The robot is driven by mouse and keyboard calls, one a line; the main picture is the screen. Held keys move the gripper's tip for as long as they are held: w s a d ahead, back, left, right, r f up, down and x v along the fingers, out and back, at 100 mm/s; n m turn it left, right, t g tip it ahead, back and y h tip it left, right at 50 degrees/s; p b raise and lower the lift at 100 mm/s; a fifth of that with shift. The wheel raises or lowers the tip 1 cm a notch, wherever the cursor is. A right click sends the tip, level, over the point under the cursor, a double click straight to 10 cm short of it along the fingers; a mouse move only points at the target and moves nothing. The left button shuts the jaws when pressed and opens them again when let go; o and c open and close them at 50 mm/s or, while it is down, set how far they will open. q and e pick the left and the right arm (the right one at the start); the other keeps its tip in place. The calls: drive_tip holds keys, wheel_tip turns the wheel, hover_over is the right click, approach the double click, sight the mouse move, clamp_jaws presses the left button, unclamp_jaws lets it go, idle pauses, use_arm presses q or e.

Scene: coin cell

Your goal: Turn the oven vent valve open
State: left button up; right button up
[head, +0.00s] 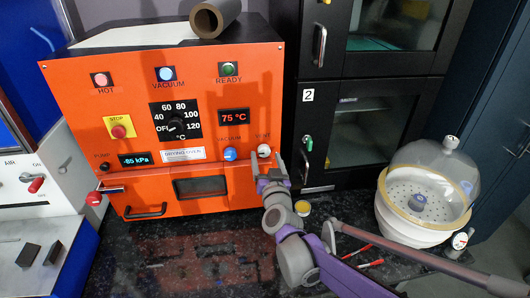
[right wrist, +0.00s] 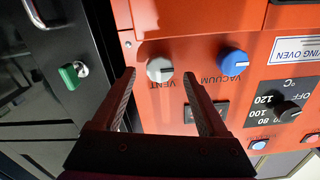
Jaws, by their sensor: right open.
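The orange drying oven (head: 75,100) stands at the left of the bench. Its vent valve is a small pale grey round knob (head: 264,151) at the right of the front panel, beside the blue vacuum knob (head: 230,154). In the right wrist view, which is turned over, the vent knob (right wrist: 160,69) lies between and just beyond the fingertips, with the blue knob (right wrist: 232,62) to its right. My right gripper (head: 267,164) is open and empty in front of the knob; its fingers (right wrist: 159,74) show no clear contact. My left gripper is not in view.
A black cabinet (head: 292,130) with a green-keyed lock (head: 308,143) stands close to the right of the oven. A clear-domed desiccator (head: 415,235) stands at the right. A brown tube (head: 215,18) lies on top of the oven. The oven's door handle (head: 145,212) sticks out low.

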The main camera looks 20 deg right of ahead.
sight(264, 151)
drive_tip(key=shift+w+d, duration=0.15)
drive_tip(key=shift+w, duration=0.55)
drive_tip(key=shift+w+d, duration=0.15)
drive_tip(key=shift+w, duration=0.55)
drive_tip(key=shift+c, duration=0.3)
clamp_jaws()
